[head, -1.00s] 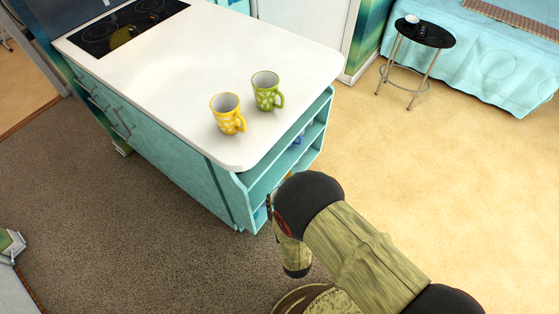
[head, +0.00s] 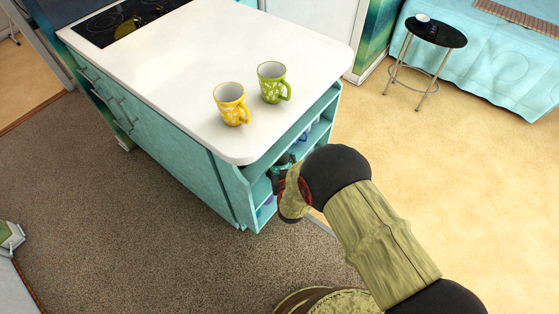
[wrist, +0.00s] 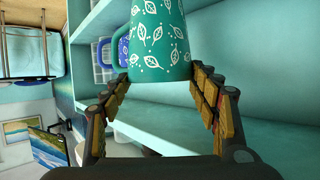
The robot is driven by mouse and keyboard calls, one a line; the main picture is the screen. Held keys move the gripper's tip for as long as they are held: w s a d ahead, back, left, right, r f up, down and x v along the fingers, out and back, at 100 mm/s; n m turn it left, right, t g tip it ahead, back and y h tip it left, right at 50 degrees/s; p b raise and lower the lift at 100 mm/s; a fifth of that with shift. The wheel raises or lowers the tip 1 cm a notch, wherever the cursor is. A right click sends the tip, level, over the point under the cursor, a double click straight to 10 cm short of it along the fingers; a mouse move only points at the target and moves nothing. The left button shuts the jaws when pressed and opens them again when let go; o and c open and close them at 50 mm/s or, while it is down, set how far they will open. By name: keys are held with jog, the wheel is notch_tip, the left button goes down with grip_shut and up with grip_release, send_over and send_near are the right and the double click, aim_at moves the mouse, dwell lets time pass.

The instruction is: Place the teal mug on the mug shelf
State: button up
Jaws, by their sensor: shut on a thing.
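The teal mug (wrist: 160,42) with white leaf patterns is held in my gripper (wrist: 160,82), which is shut on it in the wrist view. Its top is cut off by the frame edge. The mug is in front of the teal open shelf unit (wrist: 215,125), among its boards. In the head view my gripper (head: 281,170) reaches into the open end of the island (head: 262,187), and my arm hides part of it. I cannot tell whether the mug touches a board.
A blue mug (wrist: 123,50) stands on the shelf behind the teal mug, with a pale rack-like thing (wrist: 102,62) beside it. A yellow mug (head: 230,103) and a green mug (head: 272,82) stand on the white countertop (head: 190,60). A black side table (head: 436,34) stands far right.

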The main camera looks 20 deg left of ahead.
jog(key=shift+w+a+f+b, duration=0.2)
jog(key=shift+w+f+b, duration=0.15)
jog(key=shift+w+f, duration=0.1)
jog(key=shift+w+a+f+b, duration=0.2)
jog(key=shift+w+f+b, duration=0.1)
jog(key=shift+w, duration=0.15)
jog(key=shift+f, duration=0.15)
jog(key=o, duration=1.9)
jog(key=p+v, duration=0.5)
jog(key=v, duration=0.7)
jog(key=shift+r, duration=0.2)
